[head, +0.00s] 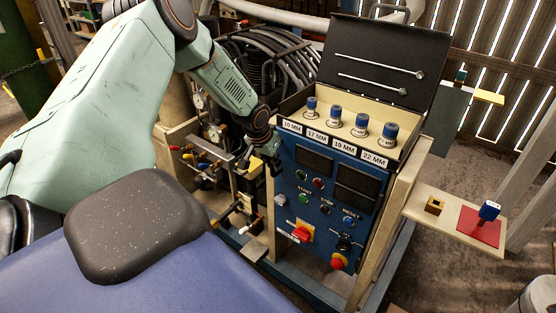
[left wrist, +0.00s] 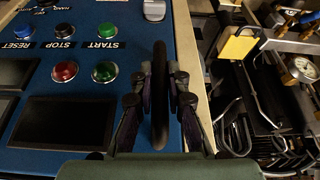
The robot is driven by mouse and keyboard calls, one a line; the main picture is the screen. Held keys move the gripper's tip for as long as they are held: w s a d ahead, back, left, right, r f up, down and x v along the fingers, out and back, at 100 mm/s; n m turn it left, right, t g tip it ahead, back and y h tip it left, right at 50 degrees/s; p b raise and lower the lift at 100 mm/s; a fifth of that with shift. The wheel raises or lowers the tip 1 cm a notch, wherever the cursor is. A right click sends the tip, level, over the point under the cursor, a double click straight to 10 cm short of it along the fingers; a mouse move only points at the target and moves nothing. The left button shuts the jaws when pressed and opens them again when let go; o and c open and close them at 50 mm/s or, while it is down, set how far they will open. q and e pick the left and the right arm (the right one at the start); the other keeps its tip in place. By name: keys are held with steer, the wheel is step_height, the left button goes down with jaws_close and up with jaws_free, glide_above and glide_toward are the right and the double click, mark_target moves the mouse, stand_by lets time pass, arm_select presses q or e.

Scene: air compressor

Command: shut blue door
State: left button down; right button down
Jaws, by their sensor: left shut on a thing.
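The blue door (head: 322,207) is the front panel of the compressor's control cabinet. It carries dark displays, coloured buttons and a red knob. It also shows in the left wrist view (left wrist: 35,150). My left gripper (head: 266,152) is at the door's upper left edge in the head view. In the left wrist view the fingers of this gripper (left wrist: 160,100) are shut on the black door handle (left wrist: 160,75), one on each side of it. A beige frame edge (left wrist: 196,60) runs beside the door. I cannot tell how wide any gap is. My right gripper is not in view.
An open case with labelled blue sockets (head: 361,124) sits on top of the cabinet. Pipes, gauges and valves (head: 210,135) stand left of the door. A beige shelf (head: 455,225) with a red mat juts out at the right.

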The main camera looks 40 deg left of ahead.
arm_select(q)
steer(key=shift+w+r, duration=0.1)
steer(key=shift+w, duration=0.1)
steer(key=shift+w+a+r, duration=0.1)
steer(key=shift+w, duration=0.1)
steer(key=c, duration=1.6)
jaws_free()
steer(key=shift+c, duration=0.2)
steer(key=o, duration=0.3)
steer(key=shift+w+f, duration=0.15)
steer(key=shift+f, duration=0.05)
steer(key=shift+s+r, duration=0.15)
steer(key=shift+s, duration=0.1)
